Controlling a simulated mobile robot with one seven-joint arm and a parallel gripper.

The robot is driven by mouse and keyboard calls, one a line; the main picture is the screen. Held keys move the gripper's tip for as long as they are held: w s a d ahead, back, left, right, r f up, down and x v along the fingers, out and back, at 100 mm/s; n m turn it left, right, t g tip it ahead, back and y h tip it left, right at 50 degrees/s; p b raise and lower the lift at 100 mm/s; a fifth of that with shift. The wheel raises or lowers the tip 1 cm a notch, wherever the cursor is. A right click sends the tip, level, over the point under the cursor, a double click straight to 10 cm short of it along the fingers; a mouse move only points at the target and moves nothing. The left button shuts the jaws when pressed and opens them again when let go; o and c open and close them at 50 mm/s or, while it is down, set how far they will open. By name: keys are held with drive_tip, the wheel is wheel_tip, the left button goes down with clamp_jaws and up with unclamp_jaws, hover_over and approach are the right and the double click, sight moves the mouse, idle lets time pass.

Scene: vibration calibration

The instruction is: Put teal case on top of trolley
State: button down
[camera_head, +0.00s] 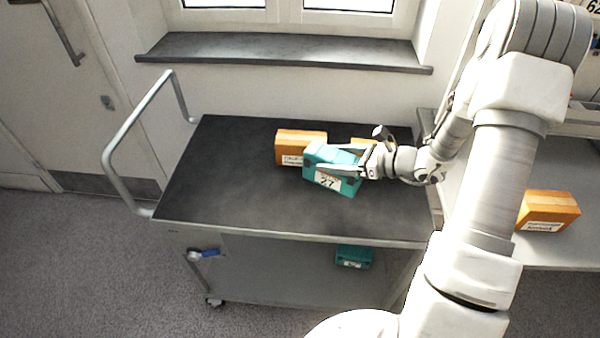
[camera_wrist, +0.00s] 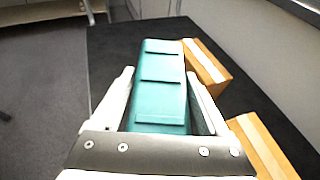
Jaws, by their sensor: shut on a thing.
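The teal case (camera_head: 328,181), with a white label reading 27, is held over the trolley (camera_head: 225,195), a cart with a dark top. My gripper (camera_head: 342,165) is shut on the case, a finger along each side. In the wrist view the teal case (camera_wrist: 160,85) lies between the two fingers of my gripper (camera_wrist: 160,100). The case looks slightly tilted in the head view. I cannot tell whether its underside touches the trolley top.
An orange case (camera_head: 300,142) stands on the trolley just behind the teal case, and another (camera_head: 364,147) is partly hidden by my gripper. A second teal case (camera_head: 353,257) is on the lower shelf. Another orange case (camera_head: 547,210) sits on the right bench. The trolley's left top is clear.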

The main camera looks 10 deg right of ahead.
drive_tip(key=w+r+b, duration=0.4)
drive_tip(key=b, duration=0.5)
drive_tip(key=shift+s+a+f+b, duration=0.75)
drive_tip(key=shift+a+f+b, duration=0.25)
drive_tip(key=shift+a+f, duration=0.8)
drive_tip(key=shift+s+a+f+b, duration=0.75)
drive_tip(key=shift+a+f+b, duration=0.2)
drive_tip(key=shift+a+f, duration=0.75)
drive_tip(key=shift+s+a+f+b, duration=0.75)
drive_tip(key=shift+a+f+b, duration=0.25)
drive_tip(key=shift+a+f, duration=0.8)
drive_tip(key=shift+d+f, duration=0.1)
drive_tip(key=shift+f, duration=0.05)
drive_tip(key=shift+f, duration=0.15)
unclamp_jaws()
drive_tip(key=shift+g, duration=0.3)
